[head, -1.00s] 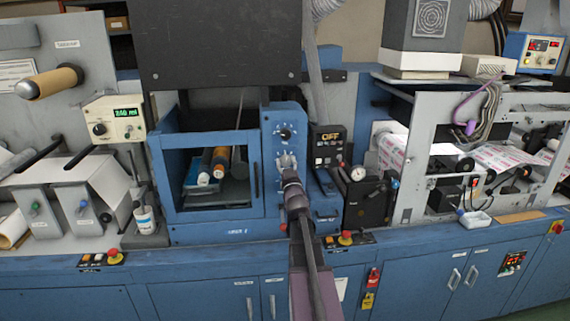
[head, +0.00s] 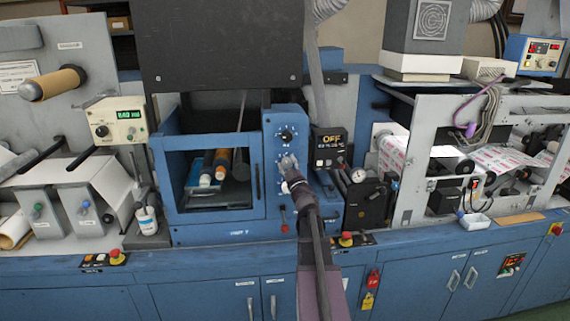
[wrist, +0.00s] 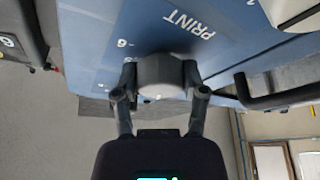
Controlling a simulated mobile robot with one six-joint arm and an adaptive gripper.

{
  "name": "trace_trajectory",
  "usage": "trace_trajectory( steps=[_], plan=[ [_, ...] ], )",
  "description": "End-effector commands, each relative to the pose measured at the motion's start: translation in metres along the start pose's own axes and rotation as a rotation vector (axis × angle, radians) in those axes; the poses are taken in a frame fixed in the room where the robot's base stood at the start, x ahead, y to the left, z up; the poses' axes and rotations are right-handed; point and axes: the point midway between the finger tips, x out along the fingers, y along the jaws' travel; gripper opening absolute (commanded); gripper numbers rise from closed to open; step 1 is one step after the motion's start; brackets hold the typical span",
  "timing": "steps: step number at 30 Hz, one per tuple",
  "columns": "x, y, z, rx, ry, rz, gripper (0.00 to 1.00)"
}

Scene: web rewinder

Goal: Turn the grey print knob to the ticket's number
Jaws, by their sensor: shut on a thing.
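The grey print knob (wrist: 160,75) is on the blue panel (wrist: 95,30), beside the printed word PRINT, which appears upside down in the wrist view. My gripper (wrist: 160,80) has one finger on each side of the knob and is shut on it. Numerals stand around the knob, and a 6 is readable to its upper left. The white mark on the knob's near face is small, and its setting cannot be read. In the head view my gripper (head: 289,164) reaches the lower dial of the blue panel and mostly hides the knob. I cannot make out the ticket.
A dark knob (head: 287,135) sits above on the same panel. An open blue cabinet (head: 158,190) with rollers is to the left. A black control box (head: 329,147) and a gauge unit (head: 366,195) are close on the right. A red emergency button (head: 346,239) is below.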

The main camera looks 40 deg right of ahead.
Motion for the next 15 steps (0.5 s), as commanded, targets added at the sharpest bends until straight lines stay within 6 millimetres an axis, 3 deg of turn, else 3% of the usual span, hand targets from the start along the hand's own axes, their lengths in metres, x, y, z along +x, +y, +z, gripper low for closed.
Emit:
trace_trajectory(
  steps=[15],
  plan=[
    [0.0019, 0.0015, 0.0004, -0.245, 0.001, -0.1, 0.08]
  ],
)
